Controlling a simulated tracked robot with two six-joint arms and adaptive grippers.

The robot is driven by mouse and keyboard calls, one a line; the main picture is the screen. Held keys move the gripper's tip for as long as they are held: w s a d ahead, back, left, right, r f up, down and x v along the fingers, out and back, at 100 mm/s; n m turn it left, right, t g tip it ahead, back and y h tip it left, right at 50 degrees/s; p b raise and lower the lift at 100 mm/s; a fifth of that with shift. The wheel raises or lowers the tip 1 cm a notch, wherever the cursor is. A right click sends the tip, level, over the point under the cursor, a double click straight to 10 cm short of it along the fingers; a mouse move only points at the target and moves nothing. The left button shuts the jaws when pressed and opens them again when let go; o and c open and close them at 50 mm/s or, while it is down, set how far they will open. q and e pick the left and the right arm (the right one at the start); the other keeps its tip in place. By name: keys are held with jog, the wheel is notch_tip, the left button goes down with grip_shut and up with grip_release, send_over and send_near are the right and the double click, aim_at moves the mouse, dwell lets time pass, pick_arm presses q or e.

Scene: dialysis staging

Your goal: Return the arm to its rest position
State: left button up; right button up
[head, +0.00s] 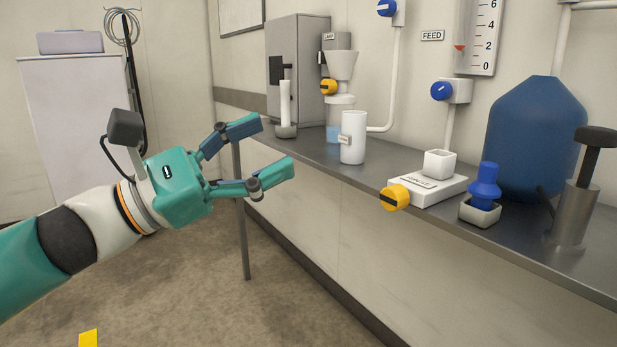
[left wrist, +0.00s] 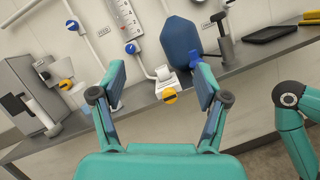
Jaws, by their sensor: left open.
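My left gripper (head: 262,152) is open and empty in the head view, in free air in front of the bench (head: 330,158). It is apart from everything on the bench. In the left wrist view its two fingers (left wrist: 160,92) are spread, with the bench behind them and nothing between them in their grip. My right gripper is in neither view; a teal arm part of mine (left wrist: 292,110) shows at the right of the left wrist view.
On the bench stand a white cylinder (head: 353,138), a white scale-like box (head: 428,190) with a yellow knob (head: 395,198), a blue stepped piece (head: 485,187) in a grey holder, a large blue tank (head: 532,140) and a grey cabinet (head: 297,70).

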pick_arm(q)
jog(key=w+n+y+p, duration=0.1)
jog(key=w+n+p, duration=0.1)
jog(key=w+p, duration=0.4)
notch_tip(320, 180, down, 14)
jog(key=w+d+r+n+g+y+p, duration=0.1)
jog(key=w+n+g+y+p, duration=0.3)
jog(key=p, duration=0.9)
jog(key=s+a+f+m+g+y+p, duration=0.25)
jog(key=s+f+m+y+p, duration=0.2)
jog(key=s+f+p, duration=0.75)
jog(key=s+a+f+m+g+y+p, duration=0.1)
jog(key=s+a+f+m+y+p, duration=0.1)
jog(key=s+f+m, duration=0.4)
jog(key=s+a+f+m+g+y+p, duration=0.1)
jog(key=s+a+f+m+y+p, duration=0.1)
jog(key=s+f+m, duration=0.4)
jog(key=s+a+m+y, duration=0.1)
jog(key=s+m+y, duration=0.1)
jog(key=m, duration=0.3)
jog(key=shift+s+a+p, duration=0.15)
jog(key=shift+s+p, duration=0.25)
jog(key=shift+s, duration=0.3)
